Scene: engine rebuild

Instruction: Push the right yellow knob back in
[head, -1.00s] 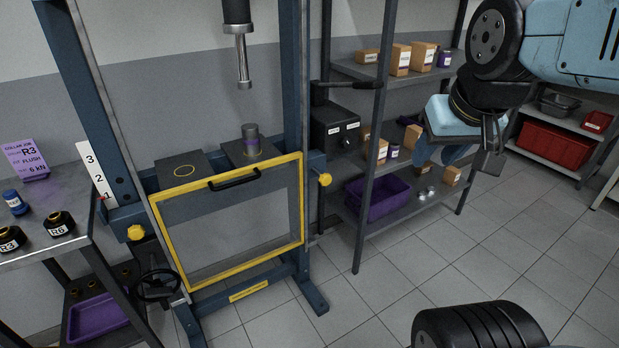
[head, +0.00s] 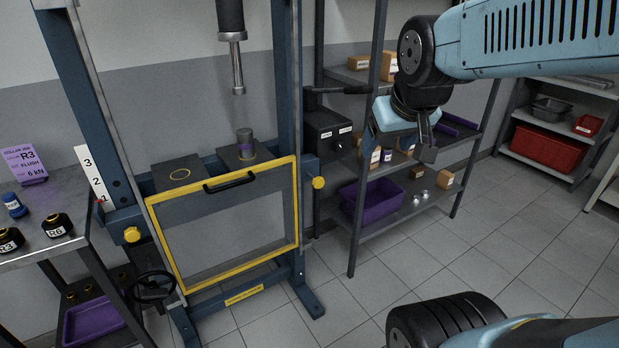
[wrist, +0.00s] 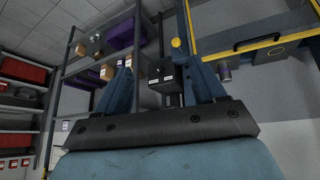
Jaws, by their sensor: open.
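The right yellow knob (head: 318,183) stands out from the right upright of the blue press frame, beside the yellow-edged guard. It also shows in the wrist view (wrist: 177,43), near the top, right of centre. A left yellow knob (head: 132,235) sits on the left upright. My gripper (head: 428,150) hangs in the air right of the press, in front of the shelves, apart from the right knob. In the wrist view its two fingers (wrist: 165,85) are spread with nothing between them. Whether the knob is pulled out is hard to tell.
The guard (head: 228,220) with a black handle closes the press front. A black control box (head: 328,135) with a lever is behind the knob. Shelving (head: 385,120) with boxes and a purple bin (head: 372,198) stands behind my gripper. The floor right of the press is clear.

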